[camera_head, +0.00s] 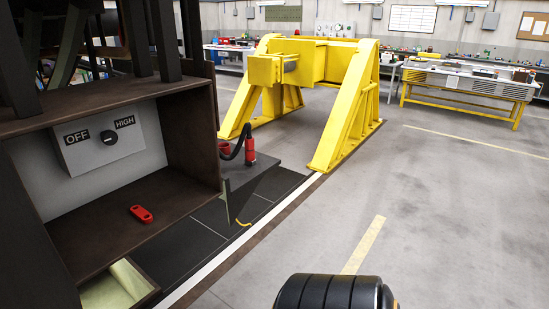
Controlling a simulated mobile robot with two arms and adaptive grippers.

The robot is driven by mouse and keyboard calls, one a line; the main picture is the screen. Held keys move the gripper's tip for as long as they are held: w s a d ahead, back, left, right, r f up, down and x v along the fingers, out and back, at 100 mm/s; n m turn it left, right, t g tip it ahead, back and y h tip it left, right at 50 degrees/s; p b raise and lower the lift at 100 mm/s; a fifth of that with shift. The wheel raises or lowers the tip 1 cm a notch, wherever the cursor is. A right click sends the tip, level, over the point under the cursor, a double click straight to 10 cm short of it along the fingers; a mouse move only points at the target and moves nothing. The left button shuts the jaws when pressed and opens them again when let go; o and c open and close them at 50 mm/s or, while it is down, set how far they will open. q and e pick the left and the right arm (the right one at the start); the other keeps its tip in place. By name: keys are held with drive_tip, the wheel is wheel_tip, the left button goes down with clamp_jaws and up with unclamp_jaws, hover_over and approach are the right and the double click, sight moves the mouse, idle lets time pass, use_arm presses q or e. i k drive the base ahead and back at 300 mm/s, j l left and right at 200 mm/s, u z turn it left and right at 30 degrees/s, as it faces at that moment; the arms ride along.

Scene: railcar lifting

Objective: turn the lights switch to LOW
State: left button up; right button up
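The lights switch is a round black knob (109,137) on a light grey panel (80,155) inside an open dark brown cabinet at the left. A black OFF label (77,137) is left of the knob and a black HIGH label (125,122) is at its upper right. I see no LOW label. The knob is too small to tell where it points. Neither gripper shows in this view, and nothing touches the knob.
A red object (141,214) lies on the cabinet shelf (110,235) below the panel. The cabinet's right wall (191,140) stands beside the switch. A yellow buffer frame (345,105) stands beyond. The grey floor (440,200) at right is mostly clear.

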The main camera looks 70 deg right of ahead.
sight(109, 137)
drive_tip(key=z, duration=1.25)
